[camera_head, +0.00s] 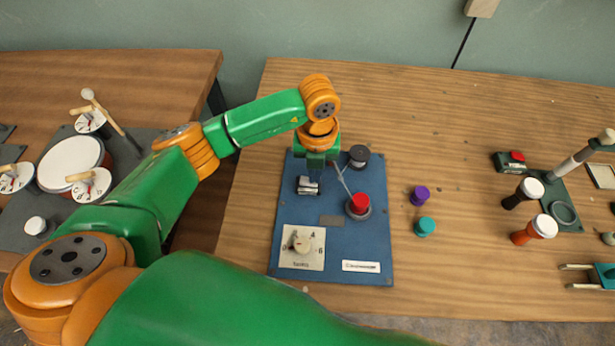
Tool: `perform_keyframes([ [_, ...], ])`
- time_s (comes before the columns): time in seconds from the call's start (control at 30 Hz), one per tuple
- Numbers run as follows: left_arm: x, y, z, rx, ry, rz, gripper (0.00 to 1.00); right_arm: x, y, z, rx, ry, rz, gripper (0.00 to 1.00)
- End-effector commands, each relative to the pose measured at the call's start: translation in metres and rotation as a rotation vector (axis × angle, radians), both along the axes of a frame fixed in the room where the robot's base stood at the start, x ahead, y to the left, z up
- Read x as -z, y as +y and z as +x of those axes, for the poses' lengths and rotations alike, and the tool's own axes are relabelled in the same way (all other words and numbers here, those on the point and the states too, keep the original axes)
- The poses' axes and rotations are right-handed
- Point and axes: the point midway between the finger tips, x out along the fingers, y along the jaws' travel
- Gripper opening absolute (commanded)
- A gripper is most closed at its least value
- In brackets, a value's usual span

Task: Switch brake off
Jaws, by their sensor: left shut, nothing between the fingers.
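A blue control panel (345,235) lies on the right-hand wooden table. It has a small grey-and-black switch (308,186) with a pale label, a red knob (358,204) with a thin metal lever, a dark round knob (358,156) and a white dial plate (302,247) with numbers. I cannot read which control is labelled as the brake. My left gripper (314,176) is shut and empty, pointing down over the upper left of the panel, right at the small switch. Whether it touches the switch is hard to tell. My right gripper is not in view.
Right of the panel stand a purple knob (420,195) and a teal knob (424,227). Small goblet drums (524,193) and a green fixture (562,205) stand farther right. A drum (72,163) with gauges is on the left table. The table between panel and drums is mostly clear.

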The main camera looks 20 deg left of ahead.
Motion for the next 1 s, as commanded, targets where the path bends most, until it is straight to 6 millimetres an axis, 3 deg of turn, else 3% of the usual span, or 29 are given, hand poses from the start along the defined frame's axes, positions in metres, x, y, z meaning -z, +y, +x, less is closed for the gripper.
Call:
perform_keyframes([
  [0.53,-0.066,0.0,0.0,0.001,-0.001,-0.001,0.0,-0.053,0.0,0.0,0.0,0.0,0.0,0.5],
  [1.0,-0.068,0.0,0.0,0.0,-0.001,-0.001,0.0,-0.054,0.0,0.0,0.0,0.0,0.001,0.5],
])
